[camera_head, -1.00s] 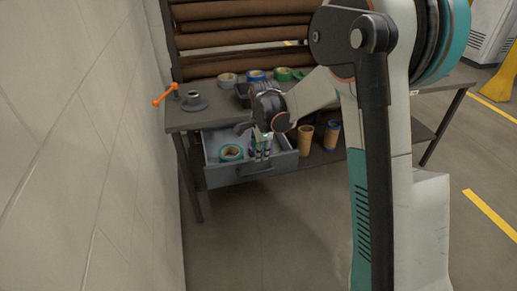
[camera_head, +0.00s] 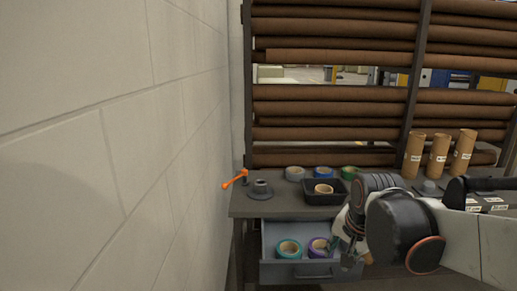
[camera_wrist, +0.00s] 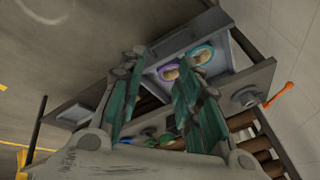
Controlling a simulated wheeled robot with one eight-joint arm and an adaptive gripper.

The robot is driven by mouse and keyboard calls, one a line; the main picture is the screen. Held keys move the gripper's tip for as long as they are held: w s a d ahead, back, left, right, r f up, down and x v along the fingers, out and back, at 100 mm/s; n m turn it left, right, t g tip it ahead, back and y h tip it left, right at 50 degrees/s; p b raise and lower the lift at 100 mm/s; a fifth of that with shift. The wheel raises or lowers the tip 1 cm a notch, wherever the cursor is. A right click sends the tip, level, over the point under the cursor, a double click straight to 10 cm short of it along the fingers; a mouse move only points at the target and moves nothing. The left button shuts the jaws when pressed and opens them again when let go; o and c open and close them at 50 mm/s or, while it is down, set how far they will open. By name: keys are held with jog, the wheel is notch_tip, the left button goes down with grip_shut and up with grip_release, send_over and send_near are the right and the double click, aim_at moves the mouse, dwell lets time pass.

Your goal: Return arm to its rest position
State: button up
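My gripper (camera_head: 345,248) is at the right front of the open drawer (camera_head: 312,271), beside the tape rolls. In the wrist view my gripper (camera_wrist: 160,62) shows its two green-padded fingers spread apart with nothing between them held. My arm reaches in from the right edge of the head view. A teal tape roll (camera_head: 289,249) and a purple tape roll (camera_head: 318,246) lie in the drawer. They also show in the wrist view, purple (camera_wrist: 169,72) and teal (camera_wrist: 202,54), beyond the fingers.
The workbench (camera_head: 285,208) holds a black tray (camera_head: 325,197) with a tan roll, several tape rolls, and cardboard tubes (camera_head: 438,156) at right. An orange-handled crank (camera_head: 236,179) is at the left end. A wall (camera_head: 110,150) stands close on the left; a rack of brown rolls is behind.

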jog(key=s+n+t, duration=0.2)
jog(key=s+n, duration=0.6)
jog(key=s, duration=0.7)
jog(key=shift+s+r+n, duration=0.25)
jog(key=shift+s+n, duration=0.05)
jog(key=shift+n, duration=0.1)
